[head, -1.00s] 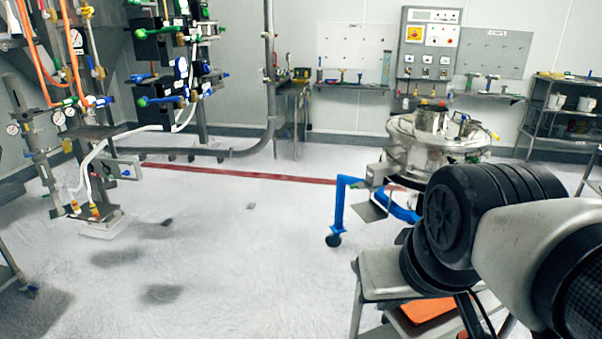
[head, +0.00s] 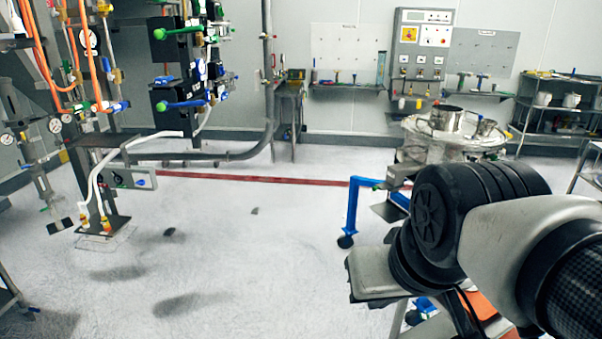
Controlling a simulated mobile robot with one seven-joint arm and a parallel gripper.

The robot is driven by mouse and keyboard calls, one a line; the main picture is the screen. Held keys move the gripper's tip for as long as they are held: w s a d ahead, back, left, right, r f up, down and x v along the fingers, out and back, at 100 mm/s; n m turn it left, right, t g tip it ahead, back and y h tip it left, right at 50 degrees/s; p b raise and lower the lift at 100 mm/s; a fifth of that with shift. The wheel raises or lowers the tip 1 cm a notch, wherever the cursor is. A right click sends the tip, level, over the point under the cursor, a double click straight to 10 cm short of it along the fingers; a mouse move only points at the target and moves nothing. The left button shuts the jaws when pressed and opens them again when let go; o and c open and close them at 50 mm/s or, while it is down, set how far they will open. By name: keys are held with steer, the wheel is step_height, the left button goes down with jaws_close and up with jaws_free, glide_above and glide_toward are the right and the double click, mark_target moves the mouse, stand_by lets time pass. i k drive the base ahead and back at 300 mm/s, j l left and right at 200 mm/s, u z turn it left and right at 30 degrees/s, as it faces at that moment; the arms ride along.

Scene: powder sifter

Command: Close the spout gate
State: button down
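The powder sifter (head: 420,153) is a round, shiny steel machine right of the middle, on a frame with a blue leg (head: 353,207) and a dark caster. Its top carries an open steel cylinder (head: 447,119) and smaller fittings. A grey block (head: 400,173) sticks out at its lower left, above the blue leg. I cannot tell whether this is the spout gate, or whether the gate is open. My arm, with black ribbed joints and grey links, fills the lower right and hides the sifter's lower right side.
Pipes, hoses and valves (head: 180,104) stand at the left. Wall benches and a shelf rack (head: 560,105) line the back. The floor in the middle is clear, crossed by a red line (head: 270,179).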

mark_target(384, 186)
steer(key=i+j, duration=0.4)
steer(key=i+j+z, duration=0.1)
steer(key=i+j, duration=0.3)
steer(key=j, duration=0.15)
steer(key=i+j+z, duration=0.15)
steer(key=i, duration=1.25)
steer(key=i+l, duration=0.6)
steer(key=l+z, duration=0.05)
steer(key=l, duration=0.05)
